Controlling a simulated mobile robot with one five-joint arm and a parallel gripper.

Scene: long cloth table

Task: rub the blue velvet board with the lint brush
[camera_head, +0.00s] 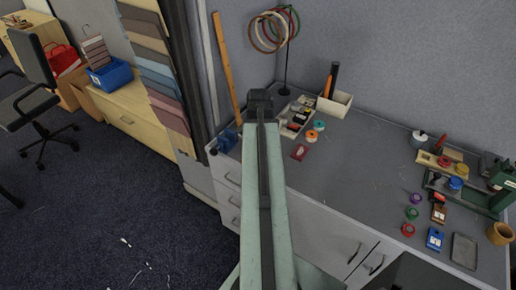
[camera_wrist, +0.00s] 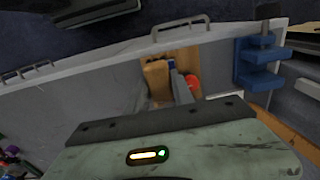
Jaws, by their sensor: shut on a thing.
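My gripper (camera_head: 260,98) is at the far end of my green arm, over the back left part of the grey table in the head view. In the wrist view its grey finger (camera_wrist: 180,87) shows beside a tan, wood-coloured piece (camera_wrist: 157,80). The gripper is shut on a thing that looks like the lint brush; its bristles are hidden. A small blue board (camera_head: 435,238) with pale marks lies near the table's right front, far from the gripper. It looks like the blue velvet board, but its cloth is too small to make out.
A tray of small items (camera_head: 296,117) and a red card (camera_head: 300,152) lie near the gripper. A blue fixture (camera_head: 226,140) is at the table's left end. Several spools, a brown card (camera_head: 439,213) and a dark slab (camera_head: 464,250) surround the blue board. The table's middle is clear.

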